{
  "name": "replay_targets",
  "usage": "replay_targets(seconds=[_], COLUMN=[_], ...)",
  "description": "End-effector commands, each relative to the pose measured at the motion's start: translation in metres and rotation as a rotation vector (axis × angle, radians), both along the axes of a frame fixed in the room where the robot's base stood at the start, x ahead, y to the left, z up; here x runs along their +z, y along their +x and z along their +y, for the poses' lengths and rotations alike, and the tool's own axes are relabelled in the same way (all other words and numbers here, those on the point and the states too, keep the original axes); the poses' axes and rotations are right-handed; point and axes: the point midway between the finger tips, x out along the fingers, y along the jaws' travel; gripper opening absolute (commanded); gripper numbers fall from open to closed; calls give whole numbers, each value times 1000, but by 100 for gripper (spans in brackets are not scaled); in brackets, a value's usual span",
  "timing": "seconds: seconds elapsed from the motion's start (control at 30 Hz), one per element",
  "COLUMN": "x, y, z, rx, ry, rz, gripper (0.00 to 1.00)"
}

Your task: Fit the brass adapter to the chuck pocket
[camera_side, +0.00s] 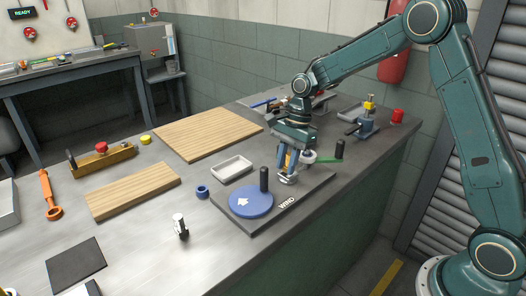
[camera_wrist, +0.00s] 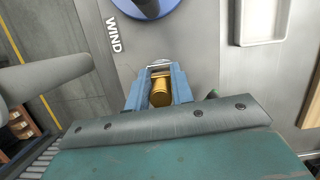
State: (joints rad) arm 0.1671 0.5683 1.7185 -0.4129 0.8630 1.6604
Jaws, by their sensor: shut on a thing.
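My gripper (camera_side: 288,172) points down over the right part of a dark plate marked WIND. In the wrist view its two blue fingers (camera_wrist: 159,86) are shut on the brass adapter (camera_wrist: 161,93), a short gold cylinder. A sliver of brass also shows between the fingers in the side view. A silvery round metal part (camera_side: 287,181), which looks like the chuck, is directly beneath the fingers. Its rim shows just past the fingertips in the wrist view (camera_wrist: 160,62). The pocket itself is hidden, and I cannot tell whether the adapter touches it or is inside.
A blue disc (camera_side: 246,208) with an upright black knob (camera_side: 264,179) stands close on the left of the plate (camera_side: 304,200). A white tray (camera_side: 232,167) lies behind. A dark bottle-like part (camera_side: 339,149) and a green strip are on the right, near the bench edge.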

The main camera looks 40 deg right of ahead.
Motion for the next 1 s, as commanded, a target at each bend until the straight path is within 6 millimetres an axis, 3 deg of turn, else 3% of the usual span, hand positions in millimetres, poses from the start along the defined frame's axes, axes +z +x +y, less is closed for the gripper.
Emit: replay_targets(seconds=[0.87,0.9,1.0], x=[-11,-11,-11], y=[0,0,0], z=[0,0,0], rx=[0,0,0], ry=[0,0,0], rz=[0,0,0], gripper=[0,27,47])
